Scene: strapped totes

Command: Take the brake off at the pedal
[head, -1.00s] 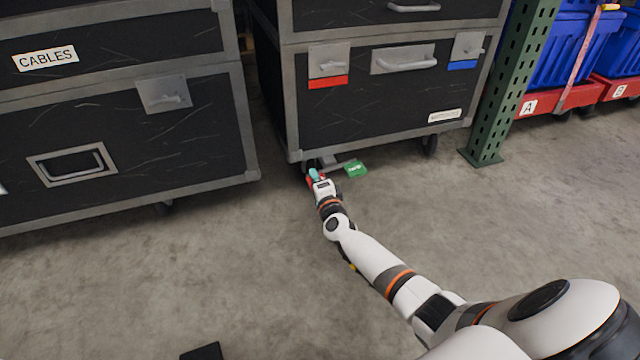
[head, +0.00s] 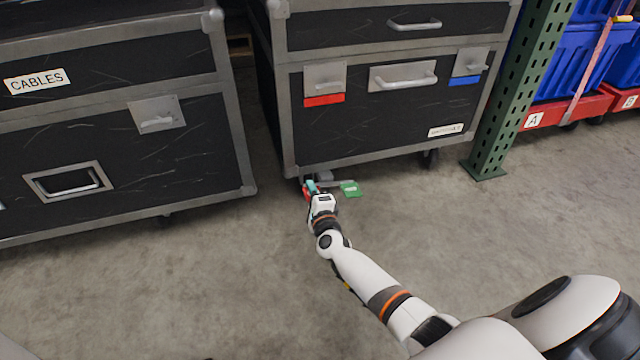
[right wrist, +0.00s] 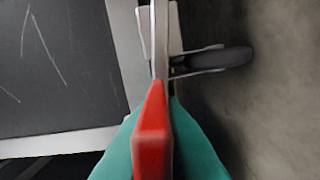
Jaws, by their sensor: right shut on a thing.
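The black case with grey edges (head: 385,118) stands on caster wheels at the centre back. At its lower left front corner are a red pedal (head: 306,194) and, to the right, a green pedal (head: 350,189). My right gripper (head: 312,187) is down at that corner, its teal fingers on the red pedal. In the right wrist view the red pedal (right wrist: 152,135) lies between the teal fingers, which are shut on it. Part of the pedal is hidden by the gripper in the head view. My left gripper is not in view.
A black case labelled CABLES (head: 110,150) stands close on the left, with a narrow gap between. A green rack post (head: 510,95) and blue totes on red bases (head: 560,110) are at the right. The floor in front is clear. A caster wheel (right wrist: 235,57) shows beside the pedal.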

